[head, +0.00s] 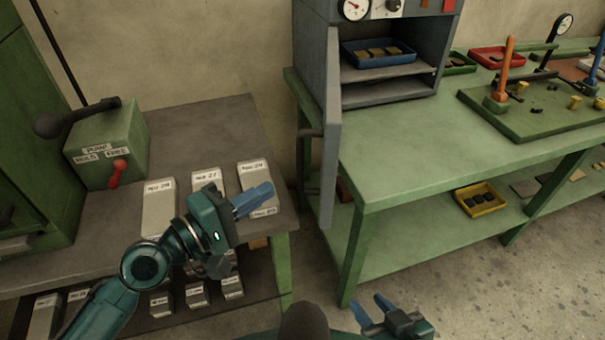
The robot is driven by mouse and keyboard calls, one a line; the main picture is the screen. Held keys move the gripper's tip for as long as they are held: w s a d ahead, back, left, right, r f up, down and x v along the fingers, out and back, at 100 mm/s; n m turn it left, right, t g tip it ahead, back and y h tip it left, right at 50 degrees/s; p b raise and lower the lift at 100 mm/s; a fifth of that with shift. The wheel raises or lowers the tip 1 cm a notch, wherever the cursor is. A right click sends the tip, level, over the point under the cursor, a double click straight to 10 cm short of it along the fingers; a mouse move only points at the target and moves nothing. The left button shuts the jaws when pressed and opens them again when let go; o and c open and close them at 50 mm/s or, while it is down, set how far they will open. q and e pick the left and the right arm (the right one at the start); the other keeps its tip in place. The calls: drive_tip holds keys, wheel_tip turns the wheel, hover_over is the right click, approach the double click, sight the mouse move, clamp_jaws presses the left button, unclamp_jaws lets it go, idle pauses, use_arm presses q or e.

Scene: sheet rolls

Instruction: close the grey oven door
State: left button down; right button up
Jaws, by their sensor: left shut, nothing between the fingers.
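The grey oven (412,98) stands on the green bench, its front uncovered. Its grey door (331,150) hangs open from the left side of the oven, swung out towards me and seen nearly edge-on. A dark handle (308,132) is on the door's left face. Inside the oven, a blue tray (380,62) with several brownish pieces sits on the upper shelf. My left gripper (262,198) is shut and empty above the left table, left of the door and apart from it. My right gripper (373,308) is open and empty at the bottom edge, below the door.
The left table (222,120) holds labelled grey blocks and a green pump box (108,145) with a red lever. The green bench (400,150) carries a red tray (497,58) and a fixture board (540,120). A yellow tray (481,199) is on its lower shelf. A gap separates table and bench.

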sight(303, 185)
use_arm(q)
drive_tip(key=x, duration=0.4)
drive_tip(key=shift+r+p, duration=0.15)
drive_tip(key=shift+p, duration=0.2)
drive_tip(key=d+p, duration=0.1)
drive_tip(key=d, duration=0.2)
drive_tip(key=shift+d, duration=0.25)
drive_tip(key=shift+d+f, duration=0.2)
drive_tip(key=shift+d, duration=0.25)
drive_tip(key=shift+d, duration=0.1)
